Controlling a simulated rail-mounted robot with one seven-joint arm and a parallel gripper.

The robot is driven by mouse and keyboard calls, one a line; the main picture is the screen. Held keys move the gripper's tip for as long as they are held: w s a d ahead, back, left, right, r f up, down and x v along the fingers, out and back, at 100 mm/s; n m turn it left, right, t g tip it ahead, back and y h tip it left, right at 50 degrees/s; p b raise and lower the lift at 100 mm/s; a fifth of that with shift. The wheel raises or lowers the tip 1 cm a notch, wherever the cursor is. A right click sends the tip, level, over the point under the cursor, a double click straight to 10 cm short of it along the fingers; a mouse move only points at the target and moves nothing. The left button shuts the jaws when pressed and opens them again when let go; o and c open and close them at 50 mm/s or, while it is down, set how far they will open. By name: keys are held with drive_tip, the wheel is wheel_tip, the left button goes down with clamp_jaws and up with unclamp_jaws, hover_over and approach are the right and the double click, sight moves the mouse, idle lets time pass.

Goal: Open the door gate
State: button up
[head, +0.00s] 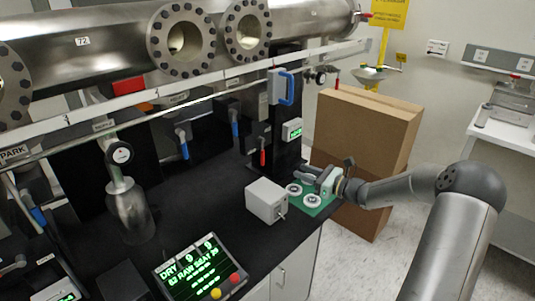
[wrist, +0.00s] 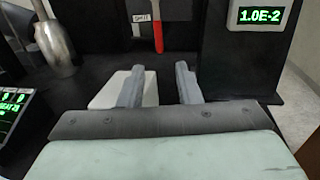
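No part is clearly labelled as the door gate. A grey box with a blue handle (head: 287,88) hangs under the steel chamber's rail in the head view and may be it. My gripper (head: 304,173) is low over the right end of the black bench, well below the blue handle and apart from it. In the wrist view my gripper (wrist: 160,82) has its two grey fingers spread, with nothing between them. A red-handled lever (wrist: 157,32) stands beyond the fingers; it also shows in the head view (head: 262,157). The blue handle is out of the wrist view.
The steel chamber (head: 105,38) runs above. A cardboard box (head: 365,135) is behind my arm on the right.

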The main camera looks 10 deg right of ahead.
sight(263, 157)
drive_tip(key=p+x, duration=0.3)
drive_tip(key=x, duration=1.3)
drive_tip(key=shift+a+f+p, duration=0.1)
drive_tip(key=shift+a+p, duration=0.1)
drive_tip(key=shift+p, duration=0.1)
clamp_jaws()
